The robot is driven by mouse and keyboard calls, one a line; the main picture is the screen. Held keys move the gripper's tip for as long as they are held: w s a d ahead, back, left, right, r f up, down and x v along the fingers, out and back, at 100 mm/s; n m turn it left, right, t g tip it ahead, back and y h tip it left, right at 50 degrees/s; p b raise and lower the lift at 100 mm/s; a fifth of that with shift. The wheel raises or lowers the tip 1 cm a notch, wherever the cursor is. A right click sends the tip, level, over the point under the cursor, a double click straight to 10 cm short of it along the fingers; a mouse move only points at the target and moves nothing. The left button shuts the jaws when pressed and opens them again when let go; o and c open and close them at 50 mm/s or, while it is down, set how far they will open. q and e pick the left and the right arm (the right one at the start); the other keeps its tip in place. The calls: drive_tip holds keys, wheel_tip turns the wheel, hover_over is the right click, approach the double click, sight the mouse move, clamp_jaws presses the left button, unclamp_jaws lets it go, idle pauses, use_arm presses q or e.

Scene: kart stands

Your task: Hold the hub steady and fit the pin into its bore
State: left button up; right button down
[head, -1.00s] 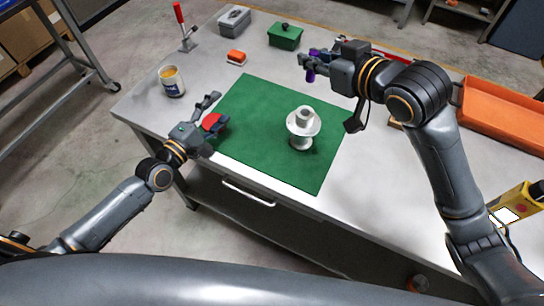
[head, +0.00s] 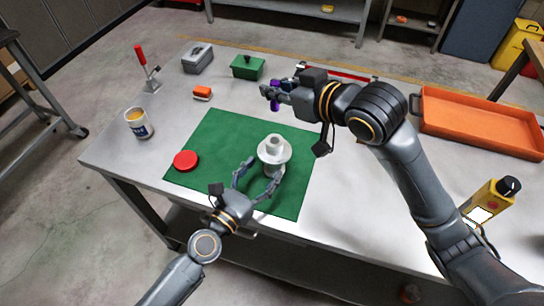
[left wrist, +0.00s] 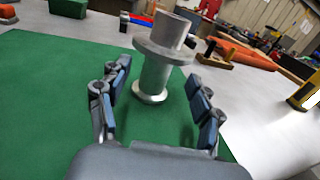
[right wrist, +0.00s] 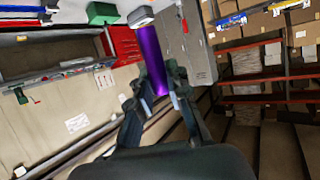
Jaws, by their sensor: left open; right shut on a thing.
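The hub (head: 273,150) is a pale metal flanged cylinder standing upright on the green mat (head: 215,135). In the left wrist view the hub (left wrist: 154,75) stands just beyond and between the fingertips. My left gripper (head: 257,175) is open, its fingers pointing at the hub's lower part. Whether a finger touches it I cannot tell. My right gripper (head: 272,93) is up behind the hub and shut on the purple pin (head: 274,103). In the right wrist view the pin (right wrist: 152,62) stands between the fingers. The bore's inside is not clear.
A red disc (head: 186,160) lies at the mat's left. An orange tray (head: 480,125) is at right. The mat's front is clear.

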sight(274, 156)
use_arm(q)
drive_tip(key=x, duration=0.6)
drive_tip(key=shift+w, duration=0.1)
clamp_jaws()
use_arm(e)
drive_tip(key=shift+f+n+g+y, duration=0.35)
drive_tip(key=shift+f+n, duration=0.05)
drive_tip(key=shift+f, duration=0.75)
drive_tip(key=shift+f+n+g+y, duration=0.4)
drive_tip(key=shift+f, duration=0.7)
drive_tip(key=shift+f+n+g+y, duration=0.35)
drive_tip(key=shift+f+n, duration=0.05)
drive_tip(key=shift+f, duration=0.75)
